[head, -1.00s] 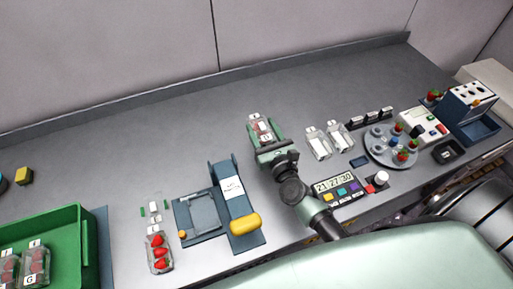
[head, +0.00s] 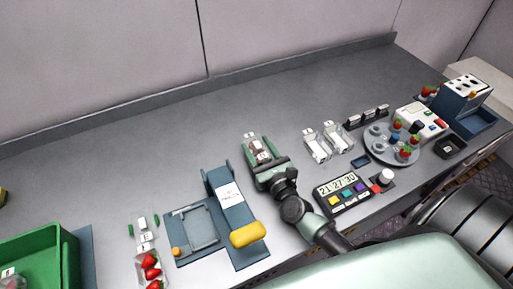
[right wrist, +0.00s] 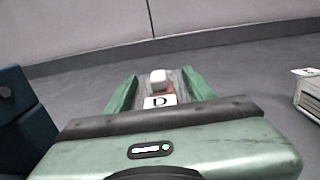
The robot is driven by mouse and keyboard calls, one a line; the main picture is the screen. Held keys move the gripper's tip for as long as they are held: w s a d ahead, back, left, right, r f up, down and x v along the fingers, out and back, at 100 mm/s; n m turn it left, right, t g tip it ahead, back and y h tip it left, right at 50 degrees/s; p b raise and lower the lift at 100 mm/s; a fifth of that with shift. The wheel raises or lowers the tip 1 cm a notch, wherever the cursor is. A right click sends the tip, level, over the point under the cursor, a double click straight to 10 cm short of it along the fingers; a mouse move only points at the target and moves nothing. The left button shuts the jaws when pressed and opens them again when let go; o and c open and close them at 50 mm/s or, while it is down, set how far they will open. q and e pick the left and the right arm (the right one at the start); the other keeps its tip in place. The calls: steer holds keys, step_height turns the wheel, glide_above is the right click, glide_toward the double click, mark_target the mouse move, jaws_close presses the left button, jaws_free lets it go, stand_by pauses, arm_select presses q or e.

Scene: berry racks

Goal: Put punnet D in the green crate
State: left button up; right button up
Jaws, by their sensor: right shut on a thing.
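Punnet D is a clear box with a white label reading D and a dark red content. It shows in the head view (head: 256,143) and in the right wrist view, where its label (right wrist: 160,101) faces me. My right gripper (head: 262,160) is shut on punnet D, with a green finger on each side of it. I cannot tell whether the punnet is clear of the counter. The green crate (head: 60,250) is at the lower left of the head view, cut off by the frame edge, with part of a punnet inside. My left gripper is not in view.
A blue press with a yellow handle (head: 248,234) stands left of my right gripper. A strawberry punnet (head: 151,268) lies between press and crate. Two clear punnets (head: 317,147) and a keypad timer (head: 342,192) are to the right. The counter behind is bare.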

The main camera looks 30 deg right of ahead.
steer(key=shift+f, duration=0.25)
steer(key=o, duration=1.4)
steer(key=shift+r, duration=0.1)
steer(key=shift+o, duration=0.2)
